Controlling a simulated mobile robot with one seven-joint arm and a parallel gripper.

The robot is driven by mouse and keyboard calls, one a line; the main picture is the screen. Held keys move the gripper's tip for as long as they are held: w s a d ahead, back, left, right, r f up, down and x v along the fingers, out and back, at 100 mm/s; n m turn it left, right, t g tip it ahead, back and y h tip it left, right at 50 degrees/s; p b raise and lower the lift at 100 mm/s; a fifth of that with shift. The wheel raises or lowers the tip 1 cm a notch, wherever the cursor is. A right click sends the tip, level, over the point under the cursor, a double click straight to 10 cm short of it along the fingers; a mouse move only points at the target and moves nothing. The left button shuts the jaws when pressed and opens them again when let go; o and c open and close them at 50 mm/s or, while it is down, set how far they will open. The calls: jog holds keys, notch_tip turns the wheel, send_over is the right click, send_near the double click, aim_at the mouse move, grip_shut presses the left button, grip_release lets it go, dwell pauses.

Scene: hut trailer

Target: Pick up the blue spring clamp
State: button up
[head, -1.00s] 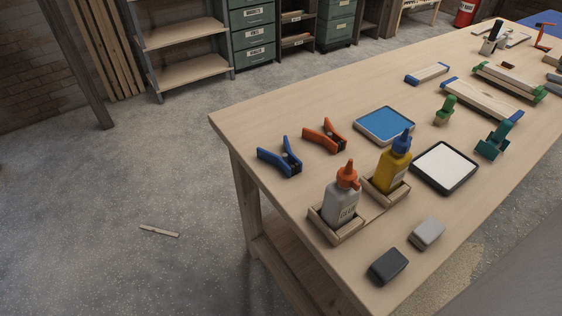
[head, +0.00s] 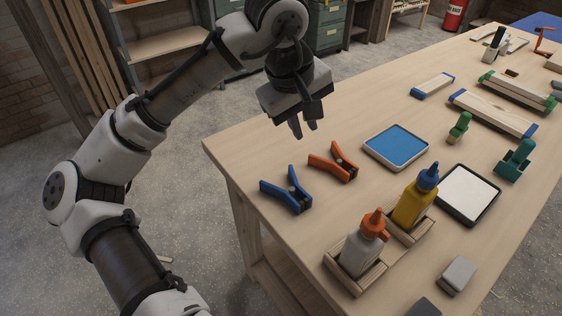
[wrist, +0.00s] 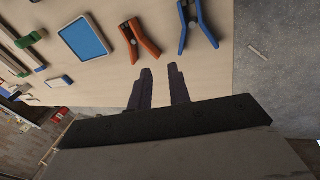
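The blue spring clamp (head: 288,194) lies on the near left part of the workbench, its handles spread to the left. It also shows at the top of the wrist view (wrist: 183,27). An orange spring clamp (head: 334,164) lies just behind and to its right, and beside it in the wrist view (wrist: 140,40). My gripper (head: 303,127) is above the bench's left edge, higher than both clamps and apart from them. In the wrist view its two dark fingers (wrist: 160,80) stand apart with nothing between them.
Two glue bottles, orange-capped (head: 363,244) and yellow with a blue cap (head: 415,200), stand in wooden holders right of the clamps. A blue pad (head: 396,146) and a white pad (head: 467,193) lie farther right. The bench's left edge is close to the blue clamp.

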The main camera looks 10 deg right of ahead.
jog(key=s+a+f+n+g+y, duration=0.1)
jog(key=s+a+f+g+y, duration=0.1)
jog(key=a+f+y, duration=0.1)
send_over(288, 195)
jog(key=f, duration=0.7)
jog(key=shift+w+f, duration=0.15)
jog(key=shift+w, duration=0.1)
jog(key=shift+s+f+p, duration=0.2)
jog(key=shift+f+p, duration=0.55)
jog(key=shift+f, duration=2.3)
jog(key=shift+c, duration=0.3)
grip_shut()
